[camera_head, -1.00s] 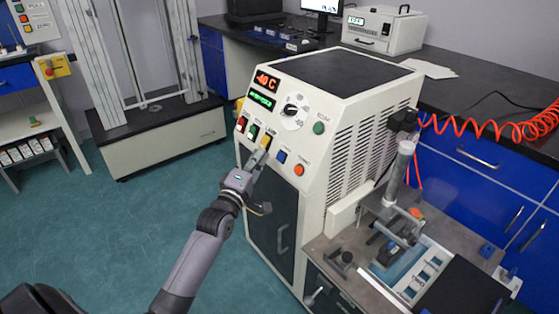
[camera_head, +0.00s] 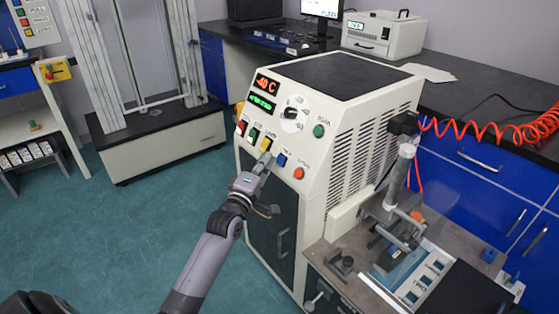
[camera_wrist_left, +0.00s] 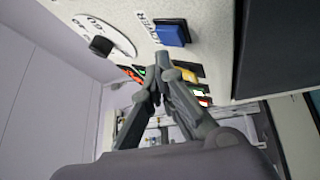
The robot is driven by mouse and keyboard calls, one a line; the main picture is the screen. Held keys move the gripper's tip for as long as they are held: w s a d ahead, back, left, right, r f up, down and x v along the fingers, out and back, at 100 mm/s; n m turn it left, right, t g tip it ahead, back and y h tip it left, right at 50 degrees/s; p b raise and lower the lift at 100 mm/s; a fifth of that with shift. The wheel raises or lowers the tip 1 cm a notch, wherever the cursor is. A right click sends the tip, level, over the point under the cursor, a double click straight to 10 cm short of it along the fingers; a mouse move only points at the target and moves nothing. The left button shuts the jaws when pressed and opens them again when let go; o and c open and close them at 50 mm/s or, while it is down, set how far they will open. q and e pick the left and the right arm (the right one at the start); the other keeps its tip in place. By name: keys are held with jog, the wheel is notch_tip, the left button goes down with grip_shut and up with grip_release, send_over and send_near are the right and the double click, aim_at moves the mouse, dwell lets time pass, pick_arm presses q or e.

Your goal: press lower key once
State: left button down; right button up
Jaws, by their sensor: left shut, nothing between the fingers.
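The white control cabinet has a slanted front panel with a red key (camera_head: 242,127), a green key (camera_head: 253,136), a yellow key (camera_head: 266,144), a blue key (camera_head: 282,160) and an orange knob (camera_head: 299,174). Contact cannot be told. My right gripper is not in view.
The panel also has a dial (camera_head: 291,114), a green button (camera_head: 319,131) and lit displays (camera_head: 267,85). A bench with a clamp fixture (camera_head: 400,235) and red coiled hose (camera_head: 490,129) lies to the right. The floor at left is clear.

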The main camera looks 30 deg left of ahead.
pick_arm(q)
jog(key=shift+w+f, duration=0.1)
jog(key=shift+w, duration=0.05)
dwell(0.8)
jog(key=shift+w+d+f, duration=0.1)
jog(key=shift+w+d, duration=0.05)
jog(key=shift+w, duration=0.05)
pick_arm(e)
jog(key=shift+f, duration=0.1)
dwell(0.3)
